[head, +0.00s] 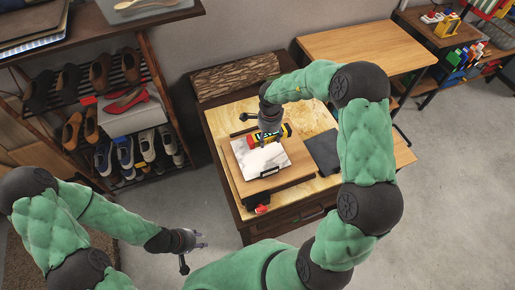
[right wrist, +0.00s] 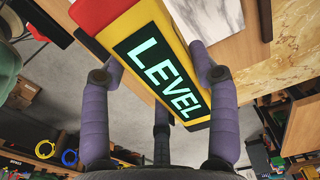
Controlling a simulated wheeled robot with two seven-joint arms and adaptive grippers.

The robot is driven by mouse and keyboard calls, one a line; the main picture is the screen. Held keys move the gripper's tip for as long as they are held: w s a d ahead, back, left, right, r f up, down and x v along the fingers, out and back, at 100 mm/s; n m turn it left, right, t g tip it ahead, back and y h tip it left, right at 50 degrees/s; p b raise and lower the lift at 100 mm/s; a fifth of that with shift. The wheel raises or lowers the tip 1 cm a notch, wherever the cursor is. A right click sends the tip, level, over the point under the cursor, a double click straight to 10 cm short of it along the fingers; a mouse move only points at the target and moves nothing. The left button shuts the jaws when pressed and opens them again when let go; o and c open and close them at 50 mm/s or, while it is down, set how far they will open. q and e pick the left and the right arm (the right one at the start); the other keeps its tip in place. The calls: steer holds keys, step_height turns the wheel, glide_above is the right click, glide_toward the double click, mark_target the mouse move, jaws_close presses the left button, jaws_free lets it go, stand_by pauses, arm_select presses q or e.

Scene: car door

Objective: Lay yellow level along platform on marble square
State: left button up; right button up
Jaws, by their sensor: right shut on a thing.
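The marble (right wrist: 205,18) shows beside the level in the right wrist view. The marble lies on a wooden platform (head: 295,173) with a dark handle. My left gripper (head: 198,242) is open and empty, over the floor left of the table.
The platform stands on a worktable (head: 226,178) with a light top. A dark flat sheet (head: 323,150) lies right of the platform, and a red item (head: 262,208) sits at its front. A shoe rack (head: 125,105) stands left; open floor (head: 450,180) lies right.

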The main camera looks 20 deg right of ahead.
mark_target(258, 133)
steer(key=a+f, duration=0.1)
steer(key=w+a+f+b, duration=0.1)
steer(key=f, duration=0.1)
steer(key=w+a+f, duration=0.1)
steer(key=f, duration=0.1)
steer(key=shift+w, duration=0.2)
steer(key=f+b, duration=0.1)
steer(key=f, duration=0.1)
steer(key=f+b, duration=0.1)
steer(key=shift+w+a+f, duration=0.15)
steer(key=shift+a+f, duration=0.05)
steer(key=shift+f, duration=0.15)
steer(key=shift+r, duration=0.1)
steer(key=o, duration=1.3)
steer(key=shift+c, duration=0.2)
step_height(258, 133, up, 12)
steer(key=p, duration=0.4)
